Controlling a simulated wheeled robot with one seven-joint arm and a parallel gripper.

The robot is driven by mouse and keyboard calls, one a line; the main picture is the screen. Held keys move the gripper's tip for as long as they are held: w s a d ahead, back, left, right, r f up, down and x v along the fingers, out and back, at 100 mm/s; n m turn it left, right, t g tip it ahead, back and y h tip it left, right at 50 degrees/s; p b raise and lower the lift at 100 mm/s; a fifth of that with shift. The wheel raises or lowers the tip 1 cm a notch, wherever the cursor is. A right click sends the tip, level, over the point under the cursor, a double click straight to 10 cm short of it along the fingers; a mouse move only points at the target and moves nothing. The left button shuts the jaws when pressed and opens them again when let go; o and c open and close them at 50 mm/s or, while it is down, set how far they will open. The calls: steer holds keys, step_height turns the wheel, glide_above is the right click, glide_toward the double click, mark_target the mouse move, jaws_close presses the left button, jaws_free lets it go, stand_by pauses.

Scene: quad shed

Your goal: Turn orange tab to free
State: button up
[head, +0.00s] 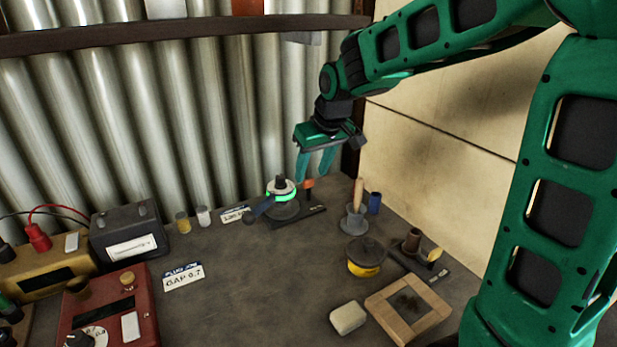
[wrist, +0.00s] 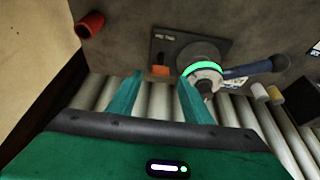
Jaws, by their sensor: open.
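The orange tab (head: 309,184) stands on a dark base plate (head: 312,212), just right of a round device (head: 281,192) with a glowing green ring. In the wrist view the orange tab (wrist: 160,70) shows between my fingertips in the picture, on the plate beside the green-ringed device (wrist: 204,70). A dark blue handle (wrist: 255,68) sticks out from that device. My gripper (head: 312,174) is open, its two teal fingers pointing down by the tab. It also shows in the wrist view (wrist: 160,78), with nothing seen held. Whether a finger touches the tab cannot be told.
A wooden-handled tool in a grey holder (head: 354,218) and a blue cylinder (head: 375,203) stand to the right. Small jars (head: 204,216) and a label (head: 236,214) stand left. Corrugated wall (head: 200,110) rises behind. The bench middle (head: 260,285) is clear.

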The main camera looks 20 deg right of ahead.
steer(key=v, duration=0.7)
steer(key=shift+s, duration=0.1)
